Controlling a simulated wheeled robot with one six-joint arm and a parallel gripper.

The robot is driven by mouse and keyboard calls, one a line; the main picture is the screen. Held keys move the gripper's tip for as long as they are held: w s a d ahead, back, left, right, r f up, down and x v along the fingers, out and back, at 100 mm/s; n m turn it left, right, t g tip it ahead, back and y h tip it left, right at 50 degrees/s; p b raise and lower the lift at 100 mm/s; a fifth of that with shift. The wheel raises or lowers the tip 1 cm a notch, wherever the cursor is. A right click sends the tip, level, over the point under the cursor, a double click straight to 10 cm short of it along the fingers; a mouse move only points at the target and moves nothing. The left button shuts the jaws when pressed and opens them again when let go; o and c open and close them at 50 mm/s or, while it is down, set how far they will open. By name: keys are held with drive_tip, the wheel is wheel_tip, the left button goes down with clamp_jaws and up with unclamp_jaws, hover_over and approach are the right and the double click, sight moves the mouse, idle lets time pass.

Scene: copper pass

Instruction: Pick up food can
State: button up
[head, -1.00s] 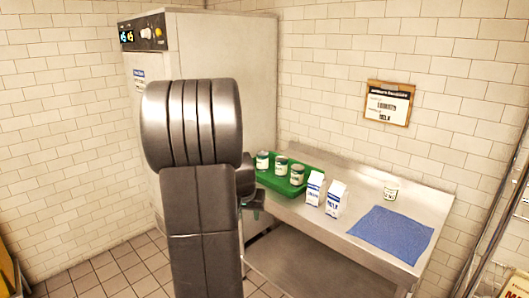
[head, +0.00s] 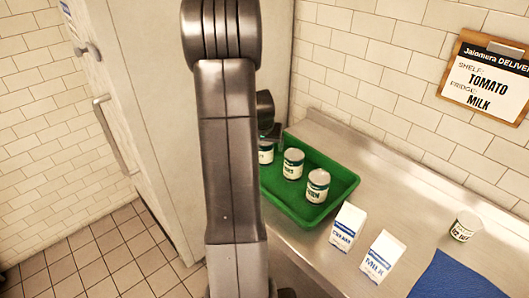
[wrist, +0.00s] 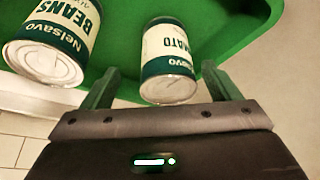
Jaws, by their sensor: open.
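Three food cans with white and dark green labels stand in a green tray (head: 331,203) on the metal table: a left can (head: 266,155) partly hidden by my arm, a middle can (head: 293,164) and a right can (head: 317,186). In the wrist view, a can labelled TOMATO (wrist: 168,62) lies between the finger lines of my gripper (wrist: 160,72); whether the fingers reach around it is unclear. A BEANS can (wrist: 52,42) is to its left. My gripper is open and empty. In the head view it is mostly hidden behind my arm, by the tray's left end.
A milk carton (head: 382,256) and another carton (head: 347,227) stand right of the tray. A pale can (head: 465,226) and a blue cloth (head: 455,280) are farther right. A wall board (head: 487,79) reads shelf tomato, fridge milk. A tall pale cabinet (head: 180,90) stands left.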

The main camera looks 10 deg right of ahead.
drive_tip(key=shift+w+d+f, duration=0.15)
drive_tip(key=shift+w+f, duration=0.15)
drive_tip(key=shift+w, duration=0.4)
drive_tip(key=shift+a+p+x, duration=0.15)
drive_tip(key=shift+p+x, duration=0.1)
drive_tip(key=shift+x, duration=0.9)
drive_tip(key=shift+a+p+x, duration=0.1)
drive_tip(key=shift+p+x, duration=0.1)
drive_tip(key=shift+x, duration=0.9)
drive_tip(key=shift+w, duration=0.2)
drive_tip(key=shift+r, duration=0.1)
drive_tip(key=c, duration=1.4)
